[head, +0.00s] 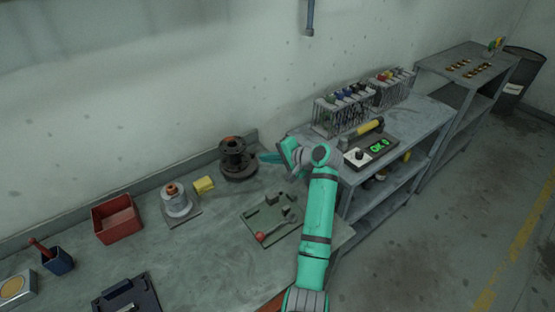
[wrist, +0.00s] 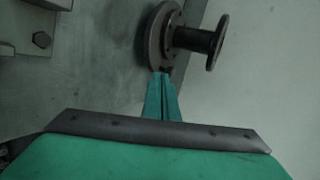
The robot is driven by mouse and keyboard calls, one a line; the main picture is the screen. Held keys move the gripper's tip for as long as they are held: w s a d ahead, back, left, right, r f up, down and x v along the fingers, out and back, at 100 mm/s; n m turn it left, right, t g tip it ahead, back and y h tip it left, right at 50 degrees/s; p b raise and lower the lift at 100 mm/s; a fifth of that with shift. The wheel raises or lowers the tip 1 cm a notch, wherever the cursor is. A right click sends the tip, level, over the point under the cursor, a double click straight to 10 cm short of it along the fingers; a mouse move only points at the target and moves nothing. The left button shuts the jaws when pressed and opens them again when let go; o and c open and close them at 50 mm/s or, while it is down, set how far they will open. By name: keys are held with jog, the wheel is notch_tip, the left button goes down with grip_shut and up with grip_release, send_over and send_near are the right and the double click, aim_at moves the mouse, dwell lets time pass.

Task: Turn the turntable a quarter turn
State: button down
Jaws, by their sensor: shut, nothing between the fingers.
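The dark round flanged piece (head: 238,160) stands upright on the workbench near the wall; I take it to be the turntable with a flanged valve part on it, though I cannot tell the two apart. In the wrist view the flanged piece (wrist: 165,38) shows a wide bolted disc, a neck and a smaller flange. My gripper (head: 266,157) is just right of it, shut and empty. In the wrist view the shut teal fingertips (wrist: 161,76) are at the wide disc's rim, touching or very close; I cannot tell which.
A green plate with small blocks and a red-ended tool (head: 262,237) lies in front. A yellow block (head: 204,185), a white and copper piece (head: 176,200) and a red bin (head: 117,219) stand left. A shelf (head: 420,113) with a meter (head: 371,152) stands right.

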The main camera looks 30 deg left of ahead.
jog(key=shift+w+a, duration=0.2)
jog(key=shift+a, duration=1.15)
jog(key=shift+w+a, duration=0.3)
jog(key=shift+w, duration=0.1)
jog(key=shift+w+a, duration=0.2)
jog(key=shift+a, duration=0.1)
jog(key=shift+w, duration=0.35)
jog(key=shift+a, duration=0.25)
jog(key=d, duration=0.4)
jog(key=shift+w, duration=0.4)
jog(key=w+v, duration=0.2)
jog(key=v, duration=0.8)
